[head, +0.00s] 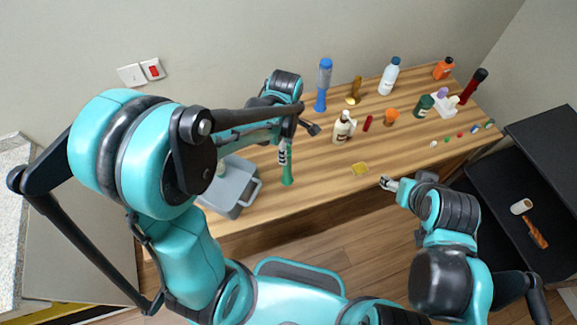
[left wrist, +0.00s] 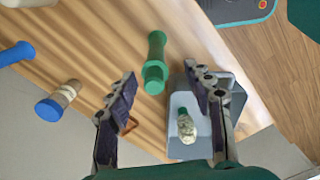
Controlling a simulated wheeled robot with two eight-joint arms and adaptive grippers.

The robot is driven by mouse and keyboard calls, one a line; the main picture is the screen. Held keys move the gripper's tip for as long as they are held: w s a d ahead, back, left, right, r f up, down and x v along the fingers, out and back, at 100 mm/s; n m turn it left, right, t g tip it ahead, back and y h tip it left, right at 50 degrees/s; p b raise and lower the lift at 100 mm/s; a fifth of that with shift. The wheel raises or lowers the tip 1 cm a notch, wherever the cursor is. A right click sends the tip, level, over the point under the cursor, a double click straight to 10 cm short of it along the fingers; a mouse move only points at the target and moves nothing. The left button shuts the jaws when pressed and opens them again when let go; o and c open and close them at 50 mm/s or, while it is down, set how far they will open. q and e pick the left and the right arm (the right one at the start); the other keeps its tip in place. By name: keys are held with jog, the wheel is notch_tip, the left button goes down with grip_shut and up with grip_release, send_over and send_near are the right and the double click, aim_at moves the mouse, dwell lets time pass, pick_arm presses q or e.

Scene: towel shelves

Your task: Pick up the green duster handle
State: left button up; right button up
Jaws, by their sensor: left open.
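The green duster handle (head: 288,173) stands on the wooden table in the head view, just right of a grey container. In the left wrist view the green handle (left wrist: 155,62) shows ahead of the fingertips, its round end toward the camera. My left gripper (head: 284,150) is over the table beside the handle, and part of it overlaps the handle's upper end in the head view. In the left wrist view my left gripper (left wrist: 168,88) is open, with no object held between its fingers. My right gripper (head: 387,184) is at the table's front edge; its jaw opening is too small to tell.
The grey container (head: 232,188) stands left of the handle and holds a small bottle (left wrist: 186,127).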

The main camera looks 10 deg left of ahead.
pick_arm(q)
notch_tip(320, 180, down, 6)
jog(key=b, duration=0.1)
jog(key=shift+w+b, duration=0.3)
jog(key=shift+b, duration=0.1)
grip_shut()
